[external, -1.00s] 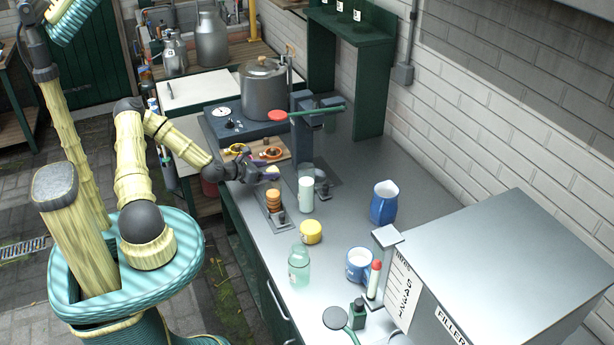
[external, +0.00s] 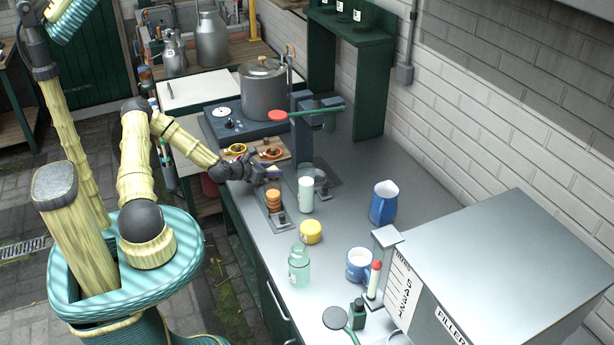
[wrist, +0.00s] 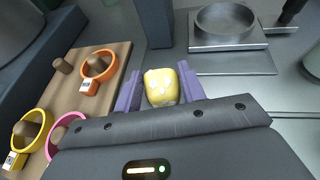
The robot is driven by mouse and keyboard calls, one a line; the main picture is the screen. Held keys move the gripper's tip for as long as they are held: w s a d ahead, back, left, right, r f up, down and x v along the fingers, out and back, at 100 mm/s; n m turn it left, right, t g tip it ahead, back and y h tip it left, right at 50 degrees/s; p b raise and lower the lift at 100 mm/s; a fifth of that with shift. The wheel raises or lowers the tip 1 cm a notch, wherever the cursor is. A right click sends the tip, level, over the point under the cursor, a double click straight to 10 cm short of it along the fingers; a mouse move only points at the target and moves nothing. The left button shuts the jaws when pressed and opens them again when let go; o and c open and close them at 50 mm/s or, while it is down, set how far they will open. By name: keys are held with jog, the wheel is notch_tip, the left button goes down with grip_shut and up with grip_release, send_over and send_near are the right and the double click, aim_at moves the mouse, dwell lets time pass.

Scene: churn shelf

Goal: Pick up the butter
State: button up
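The butter (wrist: 161,87) is a small yellow block with pale flecks. In the wrist view it sits between the two purple fingers of my gripper (wrist: 161,82), which appear to touch both its sides. In the external view my gripper (external: 270,171) is over the grey counter, behind the stack of orange-brown discs. There the butter is mostly hidden by the fingers, with only a small pale-yellow bit showing. I cannot tell whether the butter is clear of the counter.
A wooden board (wrist: 98,70) with ringed pegs lies left of my gripper, and a round metal dish (wrist: 224,22) lies right. The disc stack (external: 272,201), a white bottle (external: 306,195) and a yellow jar (external: 311,232) stand nearby. The counter's right part (external: 345,215) has free room.

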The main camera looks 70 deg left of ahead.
jog(key=shift+r, duration=0.1)
notch_tip(320, 180, up, 10)
jog(key=shift+f, duration=0.1)
dwell(0.5)
dwell(0.6)
